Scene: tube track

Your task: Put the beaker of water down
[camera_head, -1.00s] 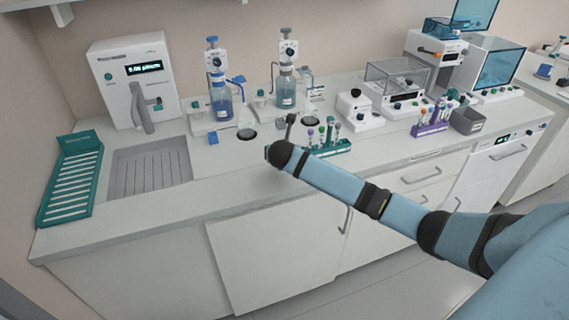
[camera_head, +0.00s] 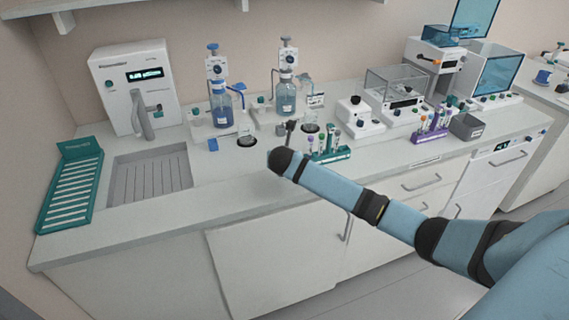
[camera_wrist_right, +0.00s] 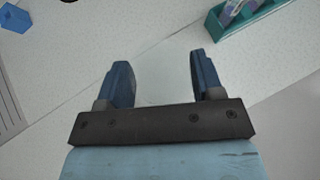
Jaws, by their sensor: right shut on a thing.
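My right gripper (camera_wrist_right: 160,72) has its two blue fingers apart around a faint, clear thing, the beaker (camera_wrist_right: 156,82), whose outline and water level I cannot make out. In the wrist view it is over the pale counter, near its front edge. In the head view the end of my right arm (camera_head: 283,158) is above the front of the counter, and the held beaker cannot be made out there. Clear glass vessels show on dark round plates, one at the left dispenser (camera_head: 246,132) and one at the right dispenser (camera_head: 311,122). My left gripper is not in view.
A teal tube rack (camera_head: 332,154) stands just right of my arm's end and shows in the wrist view (camera_wrist_right: 240,18). A sink (camera_head: 150,176) and a teal drying rack (camera_head: 72,192) are at the left. Counter (camera_head: 225,178) between sink and arm is clear.

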